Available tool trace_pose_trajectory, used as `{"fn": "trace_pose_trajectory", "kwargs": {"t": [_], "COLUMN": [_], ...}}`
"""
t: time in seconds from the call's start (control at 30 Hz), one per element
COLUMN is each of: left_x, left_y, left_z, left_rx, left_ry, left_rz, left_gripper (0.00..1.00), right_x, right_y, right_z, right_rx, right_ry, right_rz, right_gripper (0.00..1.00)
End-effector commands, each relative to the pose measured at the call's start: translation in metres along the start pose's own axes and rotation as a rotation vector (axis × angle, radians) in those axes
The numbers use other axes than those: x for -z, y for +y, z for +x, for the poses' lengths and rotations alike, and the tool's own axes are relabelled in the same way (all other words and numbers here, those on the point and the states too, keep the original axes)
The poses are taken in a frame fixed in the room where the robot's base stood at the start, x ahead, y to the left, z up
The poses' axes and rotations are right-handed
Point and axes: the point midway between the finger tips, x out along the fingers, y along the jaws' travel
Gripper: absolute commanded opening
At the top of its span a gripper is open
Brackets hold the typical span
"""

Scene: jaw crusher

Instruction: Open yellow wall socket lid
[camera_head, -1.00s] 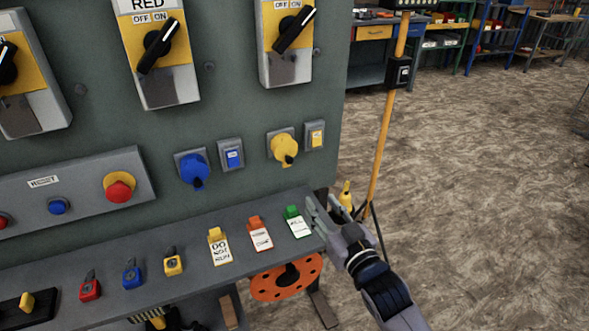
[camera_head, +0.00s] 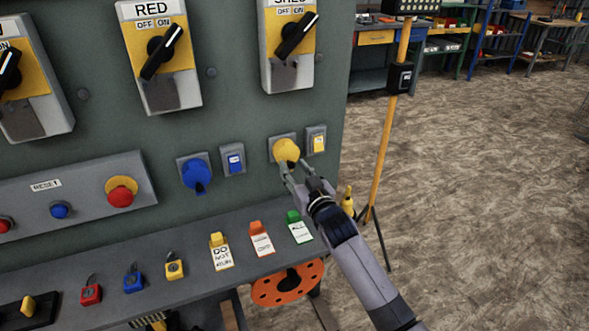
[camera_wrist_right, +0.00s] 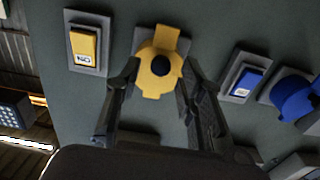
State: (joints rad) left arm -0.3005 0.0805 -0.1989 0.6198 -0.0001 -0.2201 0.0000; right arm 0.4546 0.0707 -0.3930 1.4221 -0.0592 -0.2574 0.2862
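The yellow wall socket with its round lid (camera_head: 286,150) is on the green panel, left of a small yellow switch. It also shows in the right wrist view (camera_wrist_right: 147,82), with a dark round spot at its middle and the lid seemingly closed. My right gripper (camera_head: 293,168) is at the socket's lower side, partly covering it. In the right wrist view the two fingers are apart, one on either side of the lid; I cannot tell whether they touch it. My left gripper is not in view.
The yellow switch (camera_head: 317,142) is close beside the socket. A blue socket (camera_head: 195,174) and blue switch (camera_head: 234,160) are to the left. A shelf (camera_head: 190,287) with tags and padlocks juts out below. A yellow pole (camera_head: 382,155) stands to the right.

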Motion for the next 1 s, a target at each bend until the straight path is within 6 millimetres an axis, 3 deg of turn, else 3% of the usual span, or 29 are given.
{"fn": "trace_pose_trajectory", "kwargs": {"t": [0.37,0.9,1.0], "left_x": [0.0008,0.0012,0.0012], "left_y": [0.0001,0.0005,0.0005], "left_z": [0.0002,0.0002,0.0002], "left_rx": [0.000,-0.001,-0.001], "left_ry": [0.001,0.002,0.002], "left_rz": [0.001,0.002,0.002], "left_gripper": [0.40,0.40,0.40], "right_x": [0.0000,-0.0001,-0.0002], "right_y": [0.0000,0.0001,0.0001], "right_z": [0.0061,0.0058,0.0057], "right_rx": [0.000,0.000,0.000], "right_ry": [0.000,0.000,0.000], "right_rz": [0.000,0.000,0.000], "right_gripper": [0.36,0.01,0.00]}}
